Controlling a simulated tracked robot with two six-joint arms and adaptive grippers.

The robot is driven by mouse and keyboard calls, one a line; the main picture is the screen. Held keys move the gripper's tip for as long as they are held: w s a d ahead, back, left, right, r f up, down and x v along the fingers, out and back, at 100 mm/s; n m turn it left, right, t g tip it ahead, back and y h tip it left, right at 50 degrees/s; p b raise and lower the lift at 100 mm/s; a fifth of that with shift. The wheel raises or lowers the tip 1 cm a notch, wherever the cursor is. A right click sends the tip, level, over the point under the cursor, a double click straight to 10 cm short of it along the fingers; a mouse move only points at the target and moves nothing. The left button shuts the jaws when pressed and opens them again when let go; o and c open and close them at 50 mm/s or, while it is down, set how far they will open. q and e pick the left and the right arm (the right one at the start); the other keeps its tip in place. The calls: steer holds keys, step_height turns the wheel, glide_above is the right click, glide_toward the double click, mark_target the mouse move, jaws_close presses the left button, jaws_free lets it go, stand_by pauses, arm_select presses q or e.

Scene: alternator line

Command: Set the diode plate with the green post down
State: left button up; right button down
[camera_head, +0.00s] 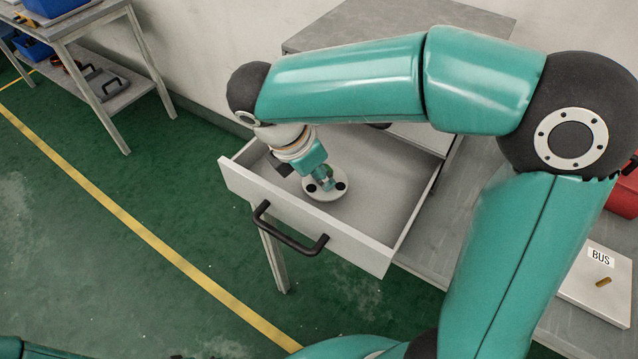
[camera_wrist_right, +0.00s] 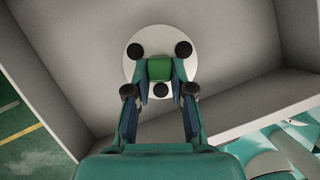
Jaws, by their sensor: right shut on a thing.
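The diode plate (camera_head: 326,190) is a pale round disc with dark round spots, inside the open drawer (camera_head: 389,181). Its green post is between the fingers of my right gripper (camera_head: 324,178), which is shut on it. In the right wrist view the disc (camera_wrist_right: 134,70) lies below the green post (camera_wrist_right: 160,68), with the fingers of the gripper (camera_wrist_right: 160,75) on both sides of the post. The disc appears at or close to the drawer floor; I cannot tell whether it touches. My left gripper is not in view.
The drawer's front panel has a dark handle (camera_head: 288,230). A white board marked BUS (camera_head: 590,283) and a red box (camera_head: 624,195) are at the right. A workbench with a blue bin (camera_head: 34,50) stands at the far left. The drawer floor right of the plate is clear.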

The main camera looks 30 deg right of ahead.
mark_target(319, 185)
steer(key=shift+f, duration=1.5)
steer(key=shift+f, duration=0.15)
steer(key=c, duration=1)
jaws_free()
steer(key=shift+r, duration=0.2)
steer(key=p+v, duration=0.1)
steer(key=v, duration=1.1)
